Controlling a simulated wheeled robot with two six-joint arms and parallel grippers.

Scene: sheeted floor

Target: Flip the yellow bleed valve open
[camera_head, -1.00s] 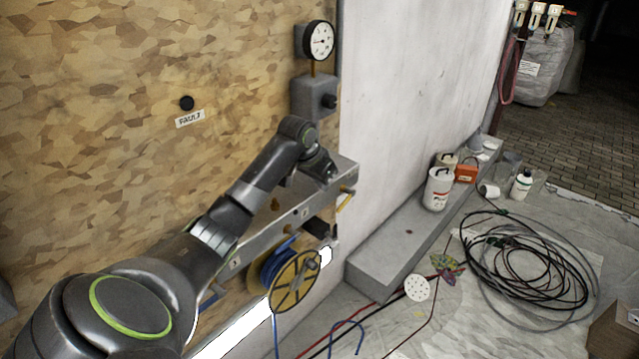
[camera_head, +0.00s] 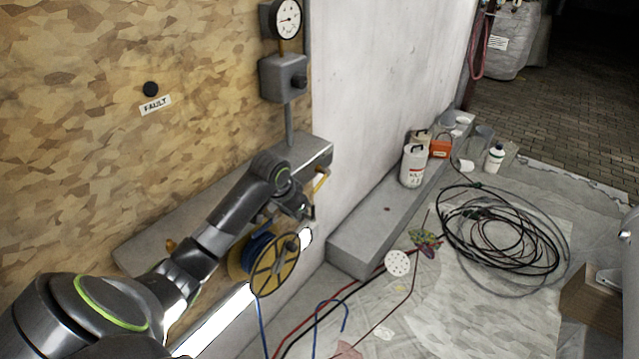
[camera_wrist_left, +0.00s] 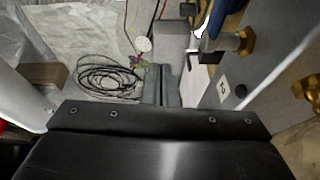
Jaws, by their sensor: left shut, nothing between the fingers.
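The yellow bleed valve lever (camera_head: 320,181) shows at the right end of the long grey manifold (camera_head: 312,150) on the chipboard wall. It slants down to the left. My left gripper (camera_head: 306,211) is just below and left of it, in front of the manifold. In the left wrist view my left gripper's fingers (camera_wrist_left: 162,86) are together with nothing between them. Whether they touch the lever cannot be told. The lever is not clearly seen in the wrist view, where brass fittings (camera_wrist_left: 246,41) show on the manifold's face. My right gripper is not in view.
A blue hose reel with a yellow rim (camera_head: 275,266) hangs close below my left gripper. A gauge (camera_head: 288,19) and grey box (camera_head: 283,77) are above the manifold. A concrete ledge (camera_head: 372,232) with containers and coiled cables (camera_head: 500,240) lie to the right.

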